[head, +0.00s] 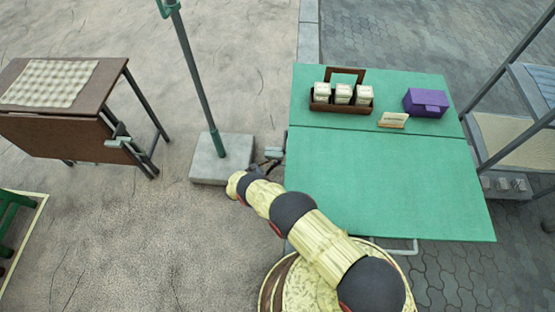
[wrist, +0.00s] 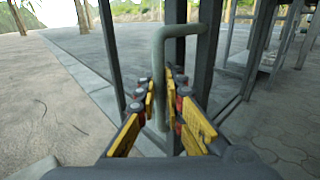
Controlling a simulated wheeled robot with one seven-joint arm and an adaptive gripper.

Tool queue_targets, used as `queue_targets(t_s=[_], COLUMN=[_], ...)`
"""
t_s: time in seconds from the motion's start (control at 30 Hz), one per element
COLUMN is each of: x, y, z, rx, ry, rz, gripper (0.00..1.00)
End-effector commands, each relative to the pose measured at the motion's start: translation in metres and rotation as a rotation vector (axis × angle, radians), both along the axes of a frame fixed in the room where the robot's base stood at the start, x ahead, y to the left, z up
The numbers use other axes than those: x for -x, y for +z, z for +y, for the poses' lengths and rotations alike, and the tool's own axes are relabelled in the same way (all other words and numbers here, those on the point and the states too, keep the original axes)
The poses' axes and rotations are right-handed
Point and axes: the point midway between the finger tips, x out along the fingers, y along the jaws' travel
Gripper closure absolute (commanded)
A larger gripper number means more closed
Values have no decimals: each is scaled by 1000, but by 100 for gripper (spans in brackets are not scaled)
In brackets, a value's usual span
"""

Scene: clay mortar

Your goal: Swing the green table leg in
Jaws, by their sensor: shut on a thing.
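The green folding table (head: 385,180) stands right of centre in the head view, its top flat. In the wrist view a pale grey-green bent tube, the table leg (wrist: 159,62), stands upright between my fingers and bends right at its top. My gripper (wrist: 163,100) is shut on this tube, with yellow and dark pads on both sides. In the head view my gripper (head: 257,167) is low by the table's left edge, and the arm partly hides it. Most of the held leg is hidden there.
A brown box with white jars (head: 342,95) and a purple box (head: 425,102) stand on the table. A pole on a concrete block (head: 222,158) is close left of my gripper. A brown table (head: 75,130) is at left, a shelf (head: 515,135) at right. Paving between is open.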

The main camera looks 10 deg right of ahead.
Motion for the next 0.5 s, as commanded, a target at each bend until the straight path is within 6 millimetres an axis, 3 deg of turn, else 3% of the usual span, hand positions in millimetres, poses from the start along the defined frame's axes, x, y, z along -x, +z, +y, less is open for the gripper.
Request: queue_targets(t_s=[0.2,0.23,0.5], x=[-9,-9,-7], y=[3,3,4], z=[4,4,4], rx=[-12,-12,-10], ry=[10,11,8], rz=[-9,-10,-9], gripper=[100,91,75])
